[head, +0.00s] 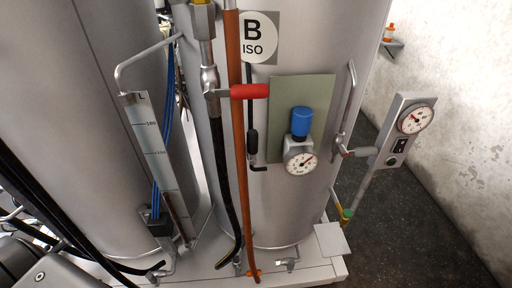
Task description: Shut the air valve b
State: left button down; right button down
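A tall steel drum carries a round label "B ISO" (255,38). No valve is marked as the air valve b, so I cannot tell which one it is. A red valve lever (250,91) points right, level, across the upright orange pipe from a fitting on the black hose. A small black handle (252,142) hangs upright right of the orange pipe. A blue knob (301,122) sits above a round gauge (301,160) on a grey-green plate (318,90). Neither gripper is in view.
A panel with a gauge (413,118) stands at the right, with a small lever (357,153) at its left. A second drum (85,150) with a level scale (150,140) stands left. Black hoses and the orange pipe (238,180) run down in front. Dark floor (420,220) is clear at right.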

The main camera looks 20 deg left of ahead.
aim_at(252, 135)
jog(key=u, duration=1.05)
jog(key=k, duration=1.05)
jog(key=z, duration=1.35)
jog(key=i, duration=0.45)
